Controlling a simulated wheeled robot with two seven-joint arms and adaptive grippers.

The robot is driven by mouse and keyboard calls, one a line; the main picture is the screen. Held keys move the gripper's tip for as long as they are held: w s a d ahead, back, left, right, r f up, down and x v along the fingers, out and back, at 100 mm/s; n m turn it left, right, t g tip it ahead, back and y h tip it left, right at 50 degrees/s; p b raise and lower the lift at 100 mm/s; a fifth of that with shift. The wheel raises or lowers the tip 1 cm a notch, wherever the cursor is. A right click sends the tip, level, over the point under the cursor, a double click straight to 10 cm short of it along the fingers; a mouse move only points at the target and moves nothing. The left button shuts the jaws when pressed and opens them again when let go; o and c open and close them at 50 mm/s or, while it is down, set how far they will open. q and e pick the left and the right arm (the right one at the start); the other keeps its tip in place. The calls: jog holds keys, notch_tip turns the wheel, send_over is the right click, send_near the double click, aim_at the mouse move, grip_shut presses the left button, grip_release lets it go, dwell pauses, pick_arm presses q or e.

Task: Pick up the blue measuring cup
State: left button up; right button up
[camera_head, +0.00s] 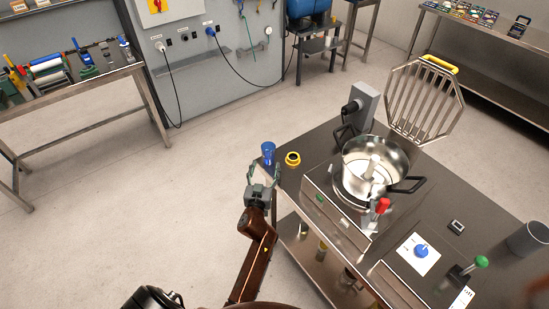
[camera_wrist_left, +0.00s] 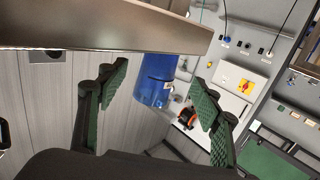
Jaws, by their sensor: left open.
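The blue measuring cup (camera_head: 268,152) is at the left corner of the steel table (camera_head: 318,150), just beyond my left gripper. In the left wrist view the cup (camera_wrist_left: 154,84) shows between the two green-padded fingers, with gaps on both sides. My left gripper (camera_head: 263,172) is open and empty, with its fingers pointing toward the cup. The fingers also frame the cup in the wrist view (camera_wrist_left: 160,76). My right gripper is not in view.
The floor left of the table is clear.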

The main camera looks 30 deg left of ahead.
aim_at(267, 160)
pick_arm(q)
jog(key=x, duration=0.7)
jog(key=shift+d+r+b, duration=0.1)
jog(key=shift+r+b, duration=0.15)
jog(key=shift+b, duration=0.1)
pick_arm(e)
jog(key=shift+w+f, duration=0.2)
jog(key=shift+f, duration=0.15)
pick_arm(q)
jog(key=shift+c, duration=0.3)
jog(key=c, duration=1.4)
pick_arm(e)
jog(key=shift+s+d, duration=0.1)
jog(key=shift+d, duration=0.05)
pick_arm(q)
notch_tip(267, 160, up, 10)
jog(key=p, duration=0.4)
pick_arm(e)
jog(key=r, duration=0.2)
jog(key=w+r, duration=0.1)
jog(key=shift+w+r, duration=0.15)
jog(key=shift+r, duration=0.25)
